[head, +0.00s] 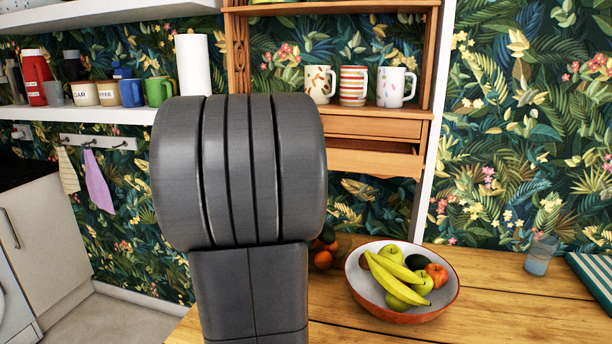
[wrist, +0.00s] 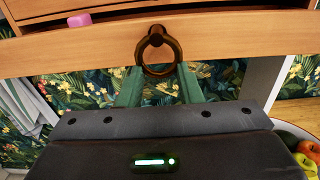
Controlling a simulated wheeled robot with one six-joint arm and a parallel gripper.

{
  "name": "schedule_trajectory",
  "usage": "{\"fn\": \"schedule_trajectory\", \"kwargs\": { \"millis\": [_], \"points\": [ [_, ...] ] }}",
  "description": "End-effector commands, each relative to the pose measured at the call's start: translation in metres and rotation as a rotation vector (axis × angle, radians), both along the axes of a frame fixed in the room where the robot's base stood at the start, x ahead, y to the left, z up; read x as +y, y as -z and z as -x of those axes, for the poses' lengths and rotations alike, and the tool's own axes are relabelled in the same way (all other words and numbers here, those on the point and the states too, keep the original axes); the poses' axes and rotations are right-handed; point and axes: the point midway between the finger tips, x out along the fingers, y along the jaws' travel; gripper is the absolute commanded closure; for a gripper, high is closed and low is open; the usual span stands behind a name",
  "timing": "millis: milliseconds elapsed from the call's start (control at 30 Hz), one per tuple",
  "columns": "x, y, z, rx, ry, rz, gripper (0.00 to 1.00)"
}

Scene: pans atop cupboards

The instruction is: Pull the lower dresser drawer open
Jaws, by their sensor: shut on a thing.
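The wooden dresser (head: 434,60) hangs on the wall in the head view, partly hidden behind my arm. Its upper drawer (head: 372,126) is closed. The lower drawer (head: 375,163) stands out from the dresser, with a dark gap above its front. In the wrist view the lower drawer's front (wrist: 250,36) crosses the top, and a dark ring handle (wrist: 174,48) hangs from its middle. My gripper (wrist: 160,74) has its green fingers at the ring's lower part, shut on it. The head view hides my gripper behind the arm.
A pink item (wrist: 79,20) shows inside the drawer. Several mugs (head: 353,86) stand on the dresser shelf above. A fruit bowl (head: 402,315) sits on the wooden table (head: 480,285) below, with oranges (head: 322,258) beside it. A glass (head: 540,256) stands farther right.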

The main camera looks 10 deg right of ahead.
Motion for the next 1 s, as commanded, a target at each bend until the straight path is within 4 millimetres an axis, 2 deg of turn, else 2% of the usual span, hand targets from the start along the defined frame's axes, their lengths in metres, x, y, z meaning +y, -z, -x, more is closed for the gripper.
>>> {"fn": "schedule_trajectory", "kwargs": {
  "millis": [100, 400, 433, 500, 833, 1000],
  "points": [
    [0.003, 0.000, 0.006, -0.002, -0.001, 0.001, 1.00],
    [0.003, -0.001, 0.007, -0.001, -0.001, 0.001, 1.00],
    [0.003, -0.001, 0.007, -0.001, -0.001, 0.001, 0.64],
    [0.003, -0.001, 0.007, -0.001, -0.001, 0.001, 0.50],
    [0.003, 0.000, 0.008, -0.001, -0.001, 0.000, 0.49],
    [0.009, 0.000, 0.022, -0.001, -0.002, -0.001, 0.49]
  ]
}}
